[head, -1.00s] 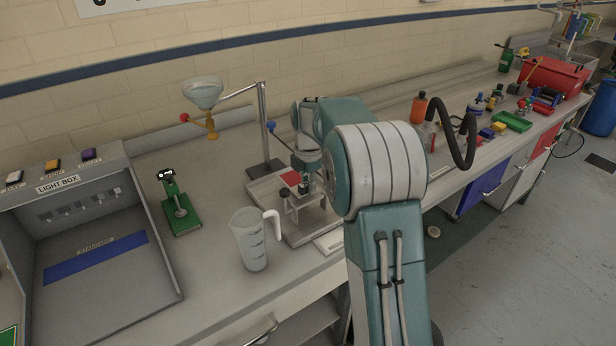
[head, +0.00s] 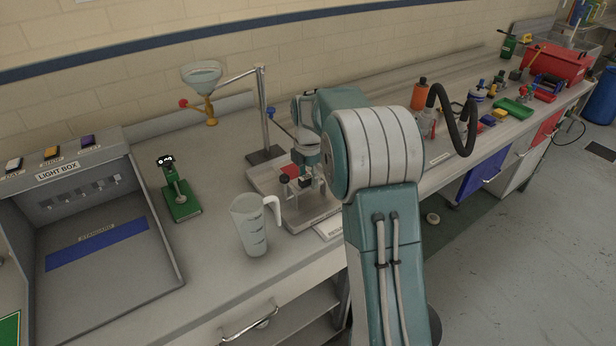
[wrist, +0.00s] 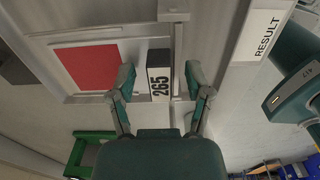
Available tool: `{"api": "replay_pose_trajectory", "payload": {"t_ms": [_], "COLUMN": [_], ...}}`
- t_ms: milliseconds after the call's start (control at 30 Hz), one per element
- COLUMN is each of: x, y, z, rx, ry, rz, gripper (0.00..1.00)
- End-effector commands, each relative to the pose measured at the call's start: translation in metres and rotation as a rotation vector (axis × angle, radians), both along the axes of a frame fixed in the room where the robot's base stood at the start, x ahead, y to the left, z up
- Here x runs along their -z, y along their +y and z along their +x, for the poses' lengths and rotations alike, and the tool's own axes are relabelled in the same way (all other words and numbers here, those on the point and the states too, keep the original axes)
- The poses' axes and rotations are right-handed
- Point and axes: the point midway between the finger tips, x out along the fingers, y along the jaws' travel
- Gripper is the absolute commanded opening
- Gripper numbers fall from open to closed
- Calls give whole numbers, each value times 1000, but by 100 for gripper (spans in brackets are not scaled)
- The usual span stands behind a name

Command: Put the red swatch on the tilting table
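The red swatch (wrist: 88,68) lies flat on a pale square plate (wrist: 132,50) at the left of the wrist view; this plate appears to be the tilting table. In the head view my gripper is low over the stand and hard to make out.
A clear measuring jug (head: 254,226) stands in front of the stand. The funnel (head: 202,77) hangs from a metal post (head: 263,110) behind it. A green device (head: 181,200) and the light box (head: 95,215) are to the left. A RESULT label (wrist: 263,35) lies nearby.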

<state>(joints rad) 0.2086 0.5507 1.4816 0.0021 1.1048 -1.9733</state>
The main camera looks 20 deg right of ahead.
Motion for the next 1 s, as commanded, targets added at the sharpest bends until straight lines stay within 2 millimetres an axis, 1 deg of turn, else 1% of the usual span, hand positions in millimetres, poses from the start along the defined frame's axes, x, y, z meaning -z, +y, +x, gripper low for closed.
{"api": "replay_pose_trajectory", "payload": {"t_ms": [267,367,467,800,900,1000], "x": [0,-6,-20,-90,-105,-114], "y": [0,0,0,0,0,0], "z": [0,0,1,1,1,1], "rx": [0,0,0,0,0,0], "ry": [0,-1,-2,-3,-2,0], "rz": [0,-1,-1,-1,-1,-1], "gripper": [67,67,67,67,67,67]}}
